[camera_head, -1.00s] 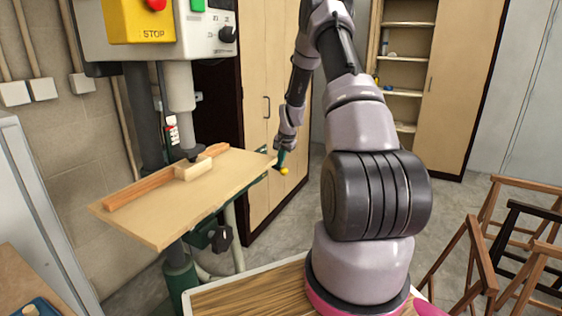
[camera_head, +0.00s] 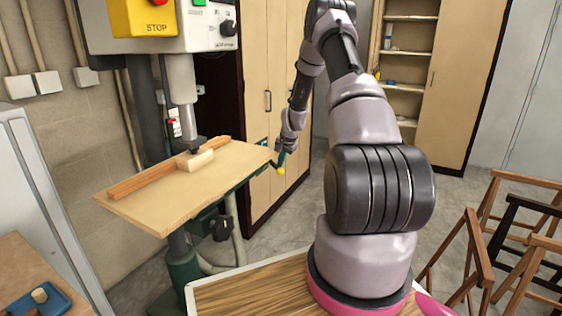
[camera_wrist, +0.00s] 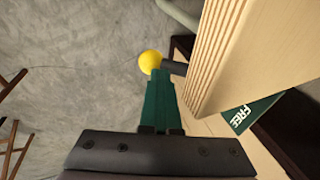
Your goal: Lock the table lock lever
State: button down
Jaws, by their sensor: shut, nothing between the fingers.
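The table lock lever is a dark rod with a yellow ball knob (camera_head: 281,171), at the right end of the drill press table (camera_head: 140,215). In the wrist view, the yellow knob (camera_wrist: 150,62) is just beyond my fingertips, and the dark rod (camera_wrist: 175,67) runs right from it under the board's edge. My gripper (camera_head: 281,157) points down at the lever. Its green fingers are shut with nothing between them, and their tips in the wrist view (camera_wrist: 160,76) are against or very near the knob and rod. I cannot tell whether they touch.
A green plate marked FREE (camera_wrist: 250,112) sits under the board. The board bears a wooden fence (camera_head: 140,183) and a small block (camera_head: 195,160). A tall cabinet (camera_head: 268,70) stands behind my gripper. The floor to the left in the wrist view is mostly clear, with wooden chair legs (camera_wrist: 10,145) at its edge.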

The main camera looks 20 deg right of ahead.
jog(key=shift+f, duration=0.15)
jog(key=shift+d+f+t+y, duration=0.1)
jog(key=shift+f+t+y, duration=0.1)
jog(key=shift+t+y, duration=0.1)
jog(key=shift+f+t+y, duration=0.35)
jog(key=shift+t+y, duration=0.15)
jog(key=shift+t, duration=0.2)
jog(key=shift+w+a+f+t, duration=0.1)
jog(key=shift+w+a+t, duration=0.05)
jog(key=shift+a+t, duration=0.15)
jog(key=shift+w+f+t+y, duration=0.1)
jog(key=shift+f+t+y, duration=0.2)
jog(key=shift+y, duration=0.1)
jog(key=shift+a+f, duration=0.1)
jog(key=shift+a, duration=0.05)
